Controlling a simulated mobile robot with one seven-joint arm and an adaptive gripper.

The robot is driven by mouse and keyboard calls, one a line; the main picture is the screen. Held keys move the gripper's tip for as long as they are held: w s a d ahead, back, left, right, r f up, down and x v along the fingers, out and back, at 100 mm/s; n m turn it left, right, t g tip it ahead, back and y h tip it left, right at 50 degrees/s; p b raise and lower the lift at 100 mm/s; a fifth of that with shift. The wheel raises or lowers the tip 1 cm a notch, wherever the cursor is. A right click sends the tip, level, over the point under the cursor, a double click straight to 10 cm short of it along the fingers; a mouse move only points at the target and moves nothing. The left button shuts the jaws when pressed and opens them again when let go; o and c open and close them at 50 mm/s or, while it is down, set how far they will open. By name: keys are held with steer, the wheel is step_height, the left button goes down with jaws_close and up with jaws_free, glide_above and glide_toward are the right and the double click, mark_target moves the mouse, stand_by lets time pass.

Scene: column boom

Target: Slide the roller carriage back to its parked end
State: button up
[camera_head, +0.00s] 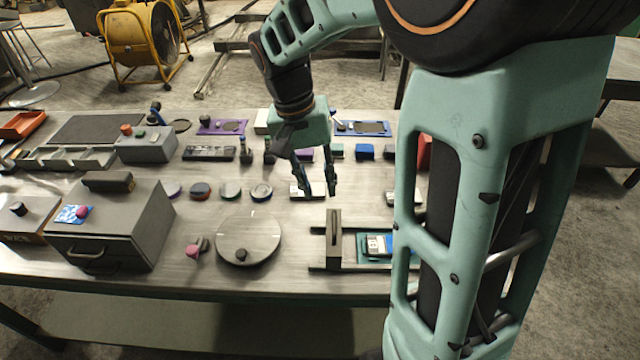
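The roller carriage (334,236) looks like an upright dark grey block. It stands across two dark rails, toward the left part of a low frame near the table's front edge. A teal bed (363,248) with a white and blue card (378,246) lies to the right of it. My arm hides the right end of this frame. My gripper (318,191) points down with its two fingers apart and nothing seen between them. In the picture it is above and slightly left of the carriage, apart from it. A small pale item on the table is partly behind the fingers.
A round turntable (248,240) and a grey box with a front handle (110,228) stand to the left. Several round discs, small blocks and purple and blue plates (362,128) fill the back. Bare table shows between turntable and rails.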

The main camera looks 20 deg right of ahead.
steer(key=r+p, duration=0.1)
steer(key=r, duration=0.2)
steer(key=shift+w+a+p, duration=0.1)
steer(key=shift+a+p, duration=0.2)
steer(key=shift+p, duration=0.1)
step_height(320, 180, up, 12)
steer(key=a, duration=0.2)
steer(key=shift+w+a+f, duration=0.15)
steer(key=shift+w, duration=0.15)
stand_by(0.4)
